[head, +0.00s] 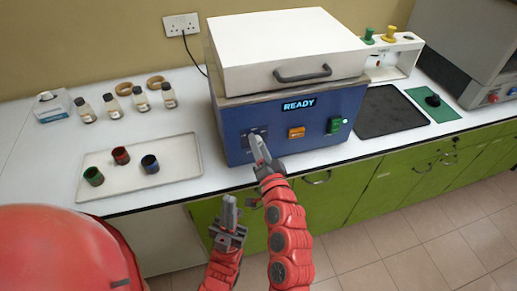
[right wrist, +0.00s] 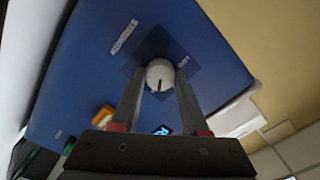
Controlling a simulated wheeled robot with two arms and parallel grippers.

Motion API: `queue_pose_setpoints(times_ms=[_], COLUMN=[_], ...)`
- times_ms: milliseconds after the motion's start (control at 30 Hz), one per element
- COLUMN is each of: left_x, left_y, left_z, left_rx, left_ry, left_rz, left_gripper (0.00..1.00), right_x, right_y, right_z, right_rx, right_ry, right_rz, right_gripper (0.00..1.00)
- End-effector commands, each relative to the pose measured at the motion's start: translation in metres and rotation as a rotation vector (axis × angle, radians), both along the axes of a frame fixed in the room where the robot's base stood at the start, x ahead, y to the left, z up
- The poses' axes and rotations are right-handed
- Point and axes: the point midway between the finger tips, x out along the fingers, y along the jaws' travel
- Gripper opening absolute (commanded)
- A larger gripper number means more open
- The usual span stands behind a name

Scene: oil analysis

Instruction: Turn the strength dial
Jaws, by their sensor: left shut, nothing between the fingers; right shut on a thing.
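The strength dial (right wrist: 160,74) is a round white knob with a dark pointer line, set on a dark square plate on the front of the blue machine (head: 290,128). In the right wrist view the fingers of my right gripper (right wrist: 160,90) are closed on either side of the dial. In the head view my right gripper (head: 258,148) reaches the left part of the machine's front and hides most of the dial. My left gripper (head: 229,208) is shut and empty, in front of and below the counter edge.
The machine has a white lid with a handle (head: 303,75), a lit READY display (head: 299,104), an orange switch (head: 296,132) and a green switch (head: 334,125). A tray (head: 180,165) with three small cups lies left. A dark mat (head: 390,110) lies right.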

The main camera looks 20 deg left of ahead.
Motion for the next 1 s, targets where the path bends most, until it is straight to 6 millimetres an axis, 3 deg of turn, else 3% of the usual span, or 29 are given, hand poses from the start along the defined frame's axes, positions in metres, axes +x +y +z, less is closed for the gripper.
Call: queue_pose_setpoints(times_ms=[300,833,867,1000], left_x=[0.0,0.0001,0.0,0.0], left_y=[0.0,0.0,0.0,0.0], left_z=[-0.0059,-0.0063,-0.0064,-0.0063], left_rx=[0.0,0.0,0.0,0.0], left_ry=[0.0,0.0,0.0,0.0], left_rz=[0.0,0.0,0.0,0.0], left_gripper=[0.0,0.0,0.0,0.0], right_x=[0.0003,0.0001,0.0001,0.0001], right_y=[-0.0007,-0.0003,-0.0003,-0.0003], right_z=[-0.0012,-0.0008,-0.0008,-0.0008], right_rx=[0.096,0.114,0.114,0.114], right_ry=[0.066,0.079,0.079,0.078], right_rz=[-0.001,0.0,0.0,0.0], right_gripper=[0.0,0.0,0.48,0.73])
